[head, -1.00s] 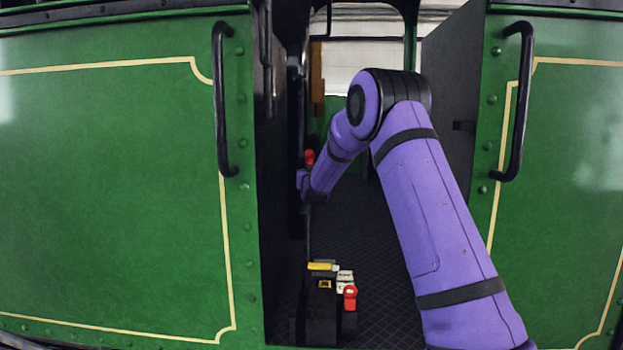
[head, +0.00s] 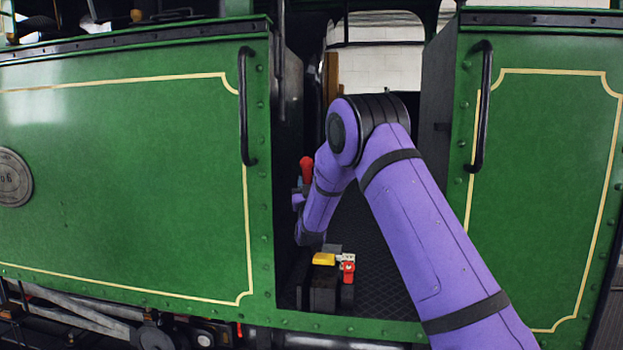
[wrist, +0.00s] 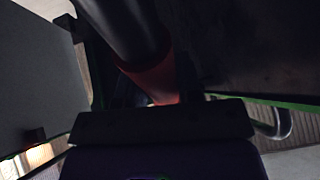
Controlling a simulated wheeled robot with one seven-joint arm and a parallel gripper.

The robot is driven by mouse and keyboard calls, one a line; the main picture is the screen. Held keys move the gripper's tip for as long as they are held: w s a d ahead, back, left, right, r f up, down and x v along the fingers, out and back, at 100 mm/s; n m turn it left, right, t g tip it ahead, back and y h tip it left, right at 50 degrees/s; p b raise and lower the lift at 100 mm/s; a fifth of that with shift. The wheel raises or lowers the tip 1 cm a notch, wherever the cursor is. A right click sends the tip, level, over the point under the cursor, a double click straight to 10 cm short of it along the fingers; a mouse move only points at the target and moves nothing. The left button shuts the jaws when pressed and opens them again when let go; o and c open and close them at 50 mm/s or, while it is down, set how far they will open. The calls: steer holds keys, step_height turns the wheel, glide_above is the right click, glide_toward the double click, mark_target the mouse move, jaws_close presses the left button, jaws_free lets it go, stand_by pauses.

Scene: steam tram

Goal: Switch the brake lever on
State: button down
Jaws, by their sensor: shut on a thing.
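The brake lever (head: 306,166) shows as a red handle inside the cab doorway, near the left door edge. In the wrist view a red and dark rod (wrist: 151,75), which looks like the same lever, rises close in front of my gripper. My gripper (head: 301,188) is at the lever just below its red top and is shut on it. My arm hides part of the gripper, and the fingertips are dark and hard to make out. The lower part of the lever is hidden.
The green cab side panels (head: 130,180) flank the narrow doorway, with black handrails (head: 246,105) at both sides. A low dark box with yellow, white and red items (head: 324,259) stands on the doorway floor below my arm. Dark patterned floor (head: 370,270) lies free beside it.

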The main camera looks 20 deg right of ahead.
steer(key=shift+s+a+f, duration=0.25)
steer(key=shift+s+a, duration=0.2)
steer(key=shift+s, duration=0.25)
steer(key=shift+s+a+f+t, duration=0.15)
steer(key=shift+f+t, duration=0.15)
steer(key=shift+f, duration=0.1)
steer(key=c, duration=0.8)
jaws_free()
steer(key=shift+s+a, duration=0.2)
steer(key=shift+d+r, duration=0.1)
steer(key=shift+r, duration=0.1)
steer(key=v, duration=1.1)
